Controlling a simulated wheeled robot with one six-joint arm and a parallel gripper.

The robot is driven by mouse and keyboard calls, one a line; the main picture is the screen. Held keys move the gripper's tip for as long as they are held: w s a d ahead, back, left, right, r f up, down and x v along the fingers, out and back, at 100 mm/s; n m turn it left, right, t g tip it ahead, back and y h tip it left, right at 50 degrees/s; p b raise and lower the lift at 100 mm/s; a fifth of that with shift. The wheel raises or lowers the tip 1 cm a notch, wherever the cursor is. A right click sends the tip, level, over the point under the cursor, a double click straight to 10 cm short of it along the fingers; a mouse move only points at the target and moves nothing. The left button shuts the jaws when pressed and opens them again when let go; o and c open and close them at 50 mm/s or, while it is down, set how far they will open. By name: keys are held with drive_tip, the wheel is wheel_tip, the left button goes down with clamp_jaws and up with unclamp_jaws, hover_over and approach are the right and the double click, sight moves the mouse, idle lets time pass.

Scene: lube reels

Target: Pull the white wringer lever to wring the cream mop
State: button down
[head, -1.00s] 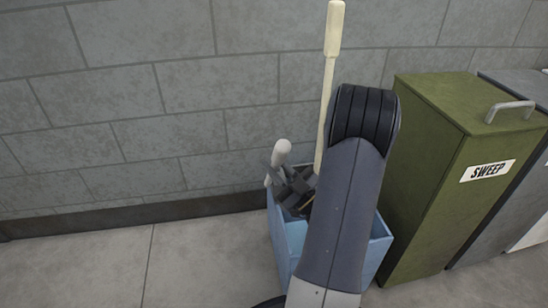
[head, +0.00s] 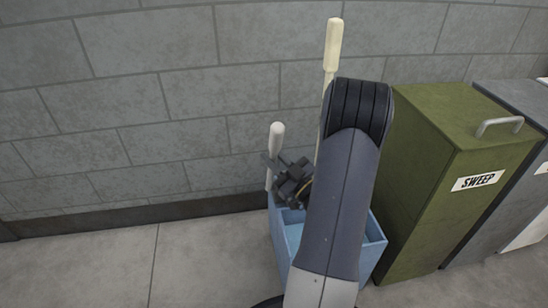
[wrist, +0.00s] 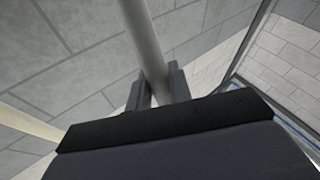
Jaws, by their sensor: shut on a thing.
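The white wringer lever (head: 276,140) stands nearly upright at the left side of the blue mop bucket (head: 284,238) in the head view. My gripper (head: 276,172) is shut on the lever below its rounded top. In the wrist view, the lever (wrist: 146,40) runs down between the two fingers of my gripper (wrist: 159,88). The cream mop (head: 333,45) shows as a tall handle rising behind my arm. Its lower part and the mop head are hidden, as is much of the bucket.
A green bin (head: 440,160) labelled SWEEP stands close at the right of the bucket, with a grey bin (head: 520,190) beyond it. A grey block wall (head: 150,110) is close behind. The floor (head: 90,265) at the left is clear.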

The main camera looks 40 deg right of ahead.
drive_tip(key=shift+w+d+r+p, duration=0.1)
drive_tip(key=shift+w+r+p, duration=0.15)
drive_tip(key=shift+p, duration=0.25)
drive_tip(key=w+p, duration=0.1)
drive_tip(key=w+d+r+m+g+p, duration=0.1)
drive_tip(key=p, duration=0.1)
drive_tip(key=shift+w+h, duration=0.1)
drive_tip(key=shift+h, duration=0.2)
drive_tip(key=shift+w+d+m+g+p, duration=0.3)
drive_tip(key=shift+w+p, duration=0.25)
drive_tip(key=shift+p, duration=0.15)
drive_tip(key=shift+w+f, duration=0.1)
drive_tip(key=shift+f, duration=0.05)
